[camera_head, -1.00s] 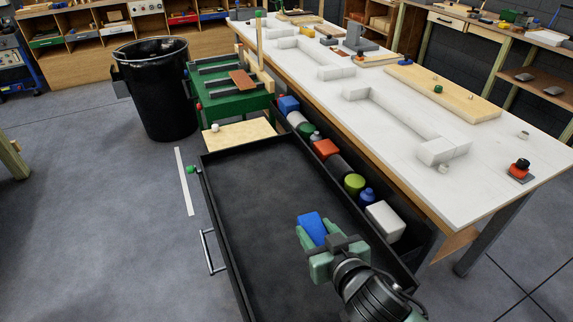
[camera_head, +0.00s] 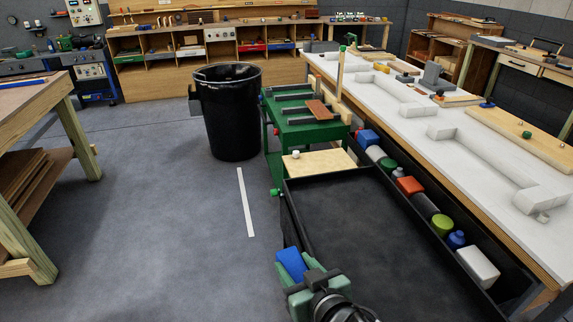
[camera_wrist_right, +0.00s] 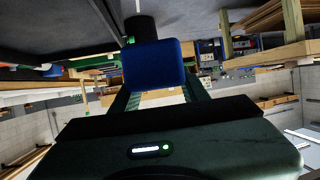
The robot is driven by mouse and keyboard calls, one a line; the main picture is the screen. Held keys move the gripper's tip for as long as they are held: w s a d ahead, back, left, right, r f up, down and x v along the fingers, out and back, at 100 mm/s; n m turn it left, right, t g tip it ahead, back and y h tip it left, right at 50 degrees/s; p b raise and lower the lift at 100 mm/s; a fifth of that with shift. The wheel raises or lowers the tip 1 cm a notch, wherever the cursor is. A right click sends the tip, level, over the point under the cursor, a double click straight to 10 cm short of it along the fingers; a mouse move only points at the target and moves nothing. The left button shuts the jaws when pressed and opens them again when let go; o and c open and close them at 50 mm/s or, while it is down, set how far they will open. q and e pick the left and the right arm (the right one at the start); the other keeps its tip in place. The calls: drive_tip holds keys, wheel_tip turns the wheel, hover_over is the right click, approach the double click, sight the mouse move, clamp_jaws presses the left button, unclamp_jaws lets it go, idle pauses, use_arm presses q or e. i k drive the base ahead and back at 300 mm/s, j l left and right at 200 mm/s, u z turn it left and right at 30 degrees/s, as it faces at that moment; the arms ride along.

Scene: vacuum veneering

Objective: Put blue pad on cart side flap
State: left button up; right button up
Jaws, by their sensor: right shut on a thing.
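The blue pad (camera_head: 291,264) is a small bright blue block, held in my right gripper (camera_head: 297,276) by the near left edge of the cart. It also fills the space between the fingers in the right wrist view (camera_wrist_right: 153,66). The cart (camera_head: 375,225) has a wide, dark, empty tray top. A pale wooden board (camera_head: 322,162) sticks out flat at the cart's far end, with a small white knob on it; it looks like the side flap. The pad is well short of this board and apart from it. My left gripper is out of view.
A narrow bin along the cart's right side holds several bottles and blocks, including a red block (camera_head: 410,186). The long white worktable (camera_head: 450,125) runs beside it. A green stand (camera_head: 310,133) and a black bucket (camera_head: 232,125) stand beyond the board. Floor on the left is open.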

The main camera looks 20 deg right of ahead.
sight(327, 163)
drive_tip(key=i+j+u, duration=0.1)
drive_tip(key=i+j, duration=0.45)
drive_tip(key=i+j+u, duration=0.1)
drive_tip(key=i+j, duration=0.4)
drive_tip(key=i+z, duration=0.8)
drive_tip(key=i, duration=0.15)
drive_tip(key=i+j+z, duration=0.25)
drive_tip(key=i+z, duration=0.15)
drive_tip(key=i+j+z, duration=0.55)
drive_tip(key=i+z, duration=0.15)
drive_tip(key=z, duration=0.15)
drive_tip(key=i+j+z, duration=0.25)
drive_tip(key=z, duration=0.2)
drive_tip(key=i+j+z, duration=0.3)
drive_tip(key=z, duration=0.2)
